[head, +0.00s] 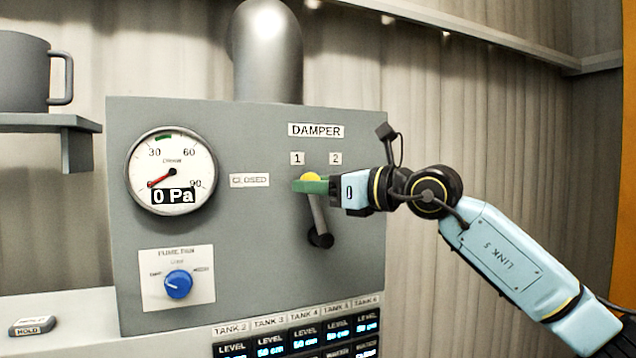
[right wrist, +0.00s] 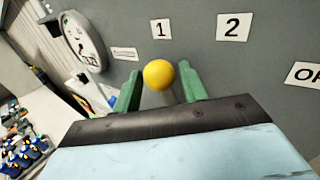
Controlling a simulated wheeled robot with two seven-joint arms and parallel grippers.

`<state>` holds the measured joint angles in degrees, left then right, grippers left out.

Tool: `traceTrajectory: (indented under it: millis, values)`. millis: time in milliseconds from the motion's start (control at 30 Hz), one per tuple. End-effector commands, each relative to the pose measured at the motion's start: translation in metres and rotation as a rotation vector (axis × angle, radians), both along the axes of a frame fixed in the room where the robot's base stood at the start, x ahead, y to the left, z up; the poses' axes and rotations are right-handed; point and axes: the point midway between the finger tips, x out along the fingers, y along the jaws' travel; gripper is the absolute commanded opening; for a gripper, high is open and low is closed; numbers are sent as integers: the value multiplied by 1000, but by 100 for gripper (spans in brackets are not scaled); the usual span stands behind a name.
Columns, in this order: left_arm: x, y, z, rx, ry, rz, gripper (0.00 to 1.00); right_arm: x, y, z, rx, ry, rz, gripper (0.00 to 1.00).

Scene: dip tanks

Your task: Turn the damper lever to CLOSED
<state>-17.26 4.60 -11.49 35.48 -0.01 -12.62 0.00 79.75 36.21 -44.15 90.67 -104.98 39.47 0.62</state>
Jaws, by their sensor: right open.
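The damper lever (head: 318,215) is a grey rod on a dark pivot, with a yellow knob (head: 311,177) on top. It points up and slightly left, towards the label 1 (head: 297,158). The CLOSED label (head: 249,180) is to the left of the knob. My right gripper (head: 308,186) comes from the right with its green fingers at the knob, partly covering it. In the right wrist view the open fingers stand on either side of the yellow knob (right wrist: 158,75). Whether they touch it is unclear. My left gripper is not in view.
The grey panel also carries a round gauge (head: 171,171) reading 0 Pa, a blue dial (head: 178,284) and tank displays (head: 297,340) below. A grey pipe (head: 267,50) rises behind it. A mug (head: 28,72) stands on a shelf at the left.

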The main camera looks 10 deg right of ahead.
Motion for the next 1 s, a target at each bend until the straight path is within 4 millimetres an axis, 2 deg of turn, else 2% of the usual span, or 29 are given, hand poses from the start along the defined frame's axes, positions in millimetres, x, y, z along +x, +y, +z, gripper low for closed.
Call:
traceTrajectory:
  millis: [67,400,733,1000]
  values:
    - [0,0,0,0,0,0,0,0,0,0,0,0,0,43]
    - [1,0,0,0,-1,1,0,0,0,0,0,0,0,0]
    - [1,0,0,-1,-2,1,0,-1,4,-1,-41,-8,1,0]
    - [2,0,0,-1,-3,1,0,-5,20,-5,-199,-41,2,0]
